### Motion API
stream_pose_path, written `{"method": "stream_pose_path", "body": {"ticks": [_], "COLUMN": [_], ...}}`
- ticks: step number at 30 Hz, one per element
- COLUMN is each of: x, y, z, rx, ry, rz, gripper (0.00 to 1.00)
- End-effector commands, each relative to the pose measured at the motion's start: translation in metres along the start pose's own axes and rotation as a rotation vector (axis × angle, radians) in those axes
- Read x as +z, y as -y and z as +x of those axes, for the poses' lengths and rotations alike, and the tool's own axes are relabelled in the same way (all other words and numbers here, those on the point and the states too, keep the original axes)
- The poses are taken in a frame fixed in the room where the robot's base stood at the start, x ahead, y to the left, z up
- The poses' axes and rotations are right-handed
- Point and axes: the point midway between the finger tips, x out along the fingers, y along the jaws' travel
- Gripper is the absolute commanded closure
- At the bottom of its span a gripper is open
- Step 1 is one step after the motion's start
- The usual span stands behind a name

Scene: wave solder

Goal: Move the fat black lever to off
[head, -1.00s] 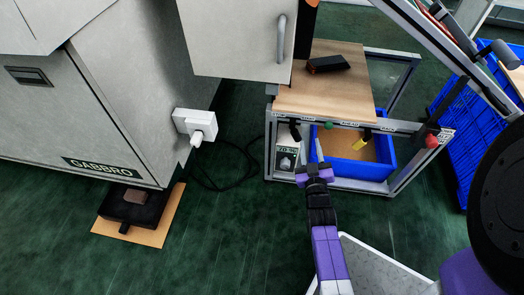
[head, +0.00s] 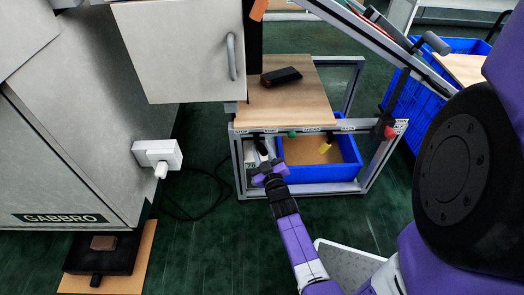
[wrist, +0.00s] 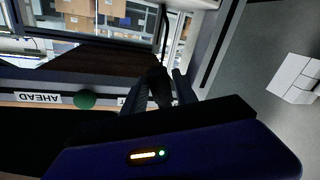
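The fat black lever (head: 262,144) hangs from the labelled front rail (head: 350,125) of the wood-topped cart, at the rail's left end. My gripper (head: 264,158) is just below and in front of it, and partly hides it. In the wrist view the black lever (wrist: 158,82) shows between the two fingers of my gripper (wrist: 160,88). The fingers stand apart, one on each side of it. I cannot tell whether either finger touches it. The label by this lever is mostly hidden, so its off mark cannot be read.
Along the rail are a green knob (head: 292,133), a yellow lever (head: 326,146) and a red knob (head: 389,131). A blue bin (head: 350,172) sits under the cart top. A grey cabinet (head: 60,150) with a white socket (head: 157,153) stands left.

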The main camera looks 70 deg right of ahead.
Motion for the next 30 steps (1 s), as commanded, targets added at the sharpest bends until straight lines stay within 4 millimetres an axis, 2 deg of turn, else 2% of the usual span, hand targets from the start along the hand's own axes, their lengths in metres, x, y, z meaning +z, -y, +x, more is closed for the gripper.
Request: {"method": "stream_pose_path", "body": {"ticks": [5, 10, 20, 30], "x": [0.0, 0.0, 0.001, 0.003], "y": [0.0, 0.0, 0.002, 0.012], "z": [0.0, 0.0, 0.0, 0.002], "rx": [0.0, 0.0, 0.002, 0.016], "ry": [0.0, 0.0, -0.004, -0.043], "rz": [0.0, 0.0, 0.021, 0.208], "gripper": [0.66, 0.99, 1.0, 1.0]}}
